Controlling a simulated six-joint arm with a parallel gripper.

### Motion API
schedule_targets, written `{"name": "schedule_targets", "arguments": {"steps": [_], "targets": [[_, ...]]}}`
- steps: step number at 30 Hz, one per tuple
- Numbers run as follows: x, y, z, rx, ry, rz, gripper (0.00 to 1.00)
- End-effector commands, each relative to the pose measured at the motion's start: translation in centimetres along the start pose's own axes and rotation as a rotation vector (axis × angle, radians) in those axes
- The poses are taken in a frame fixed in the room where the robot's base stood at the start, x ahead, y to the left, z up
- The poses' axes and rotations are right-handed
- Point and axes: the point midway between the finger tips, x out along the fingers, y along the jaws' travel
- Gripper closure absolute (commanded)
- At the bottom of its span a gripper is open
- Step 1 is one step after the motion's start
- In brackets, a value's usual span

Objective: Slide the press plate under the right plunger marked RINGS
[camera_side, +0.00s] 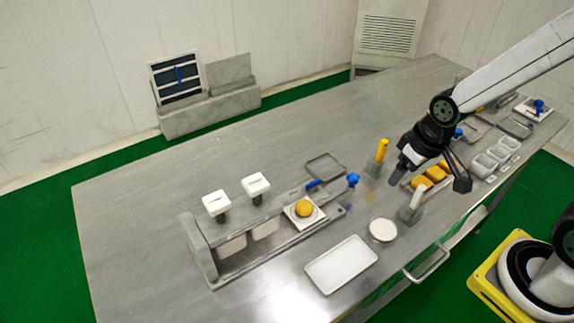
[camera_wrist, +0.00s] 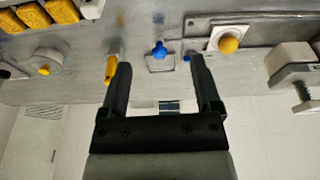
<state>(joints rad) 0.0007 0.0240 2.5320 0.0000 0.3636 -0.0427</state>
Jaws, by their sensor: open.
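The press plate (camera_side: 316,215) is a white square on the machine's rail, right of the plungers, with a round orange-yellow ball (camera_side: 304,208) on it. In the wrist view the plate (camera_wrist: 213,38) and ball (camera_wrist: 229,45) are at the upper right. The white-capped right plunger (camera_side: 257,185) and left plunger (camera_side: 215,203) stand over the left part of the machine. Their cap markings are too small to read. My gripper (camera_side: 430,181) is open and empty above the table, well right of the plate. Its two fingers (camera_wrist: 157,58) show apart in the wrist view.
A blue knob (camera_side: 353,179) and an upright yellow handle (camera_side: 382,150) stand between my gripper and the machine. A white tray (camera_side: 341,264) and a round white dish (camera_side: 383,230) lie at the table's front. The table's back left is clear.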

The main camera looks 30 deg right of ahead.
Motion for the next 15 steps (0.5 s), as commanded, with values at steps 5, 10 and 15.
{"name": "schedule_targets", "arguments": {"steps": [5,10,15], "targets": [[0.8,0.2,-2.2,-0.127,-0.033,-0.003,0.19],[2.4,0.5,-5.2,-0.328,-0.083,-0.016,0.19],[4.4,0.9,-8.3,-0.552,-0.136,-0.044,0.19]]}}
